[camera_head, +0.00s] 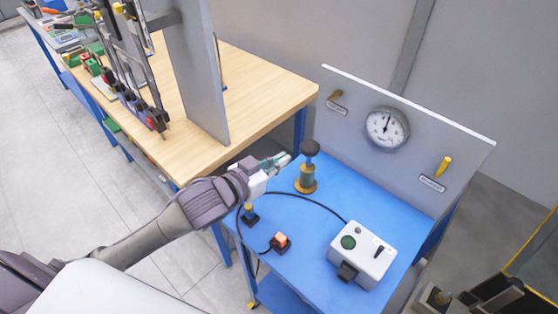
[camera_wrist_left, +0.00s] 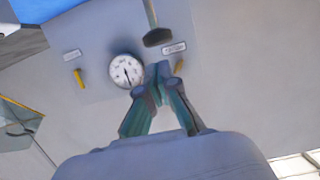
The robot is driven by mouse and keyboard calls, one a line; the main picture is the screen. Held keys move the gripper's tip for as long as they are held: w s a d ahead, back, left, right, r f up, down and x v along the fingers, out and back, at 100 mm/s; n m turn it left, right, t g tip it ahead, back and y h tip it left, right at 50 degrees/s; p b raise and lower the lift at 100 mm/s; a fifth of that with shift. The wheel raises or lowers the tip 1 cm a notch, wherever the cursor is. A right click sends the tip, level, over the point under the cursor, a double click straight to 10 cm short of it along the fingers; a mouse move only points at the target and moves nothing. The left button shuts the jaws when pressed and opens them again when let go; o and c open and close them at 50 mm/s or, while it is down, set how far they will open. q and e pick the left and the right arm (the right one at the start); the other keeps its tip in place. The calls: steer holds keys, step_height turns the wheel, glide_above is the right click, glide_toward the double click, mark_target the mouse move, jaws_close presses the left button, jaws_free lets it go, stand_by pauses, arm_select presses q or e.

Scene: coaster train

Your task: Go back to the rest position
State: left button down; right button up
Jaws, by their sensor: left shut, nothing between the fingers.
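My left gripper (camera_head: 282,160) reaches in from the left over the back left part of the blue table (camera_head: 330,196). Its fingers are shut and empty, close to the left of the brass post with a dark knob (camera_head: 307,174); I cannot tell whether they touch. In the left wrist view the closed fingers (camera_wrist_left: 159,78) point toward the grey panel with the round gauge (camera_wrist_left: 126,70).
A grey upright panel (camera_head: 345,122) carries the gauge (camera_head: 387,127) and two yellow levers. A white control box (camera_head: 363,255) stands at the front right, with an orange button block (camera_head: 281,241) nearby. A wooden workbench (camera_head: 262,85) stands behind left.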

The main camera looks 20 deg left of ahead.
stand_by(0.3)
arm_select(q)
steer(key=s+a+f+n+g+y, duration=0.1)
steer(key=s+f+g+y, duration=0.15)
steer(key=s+f, duration=0.4)
steer(key=s+a+f+n+g+y, duration=0.1)
steer(key=s+f+g, duration=0.3)
steer(key=s, duration=0.5)
steer(key=s+a+f+g+y, duration=0.1)
steer(key=s+f+g+y, duration=0.1)
steer(key=s+f+g, duration=0.45)
steer(key=s+f+t+b, duration=0.1)
steer(key=s+f, duration=0.1)
steer(key=f, duration=1.2)
steer(key=s+f+b, duration=0.1)
steer(key=s+f, duration=0.2)
steer(key=f, duration=1.1)
steer(key=s+a+f+g+b, duration=0.1)
steer(key=s+a+f, duration=0.2)
steer(key=s+f, duration=1.2)
steer(key=shift+s+f, duration=0.35)
steer(key=shift+f, duration=0.2)
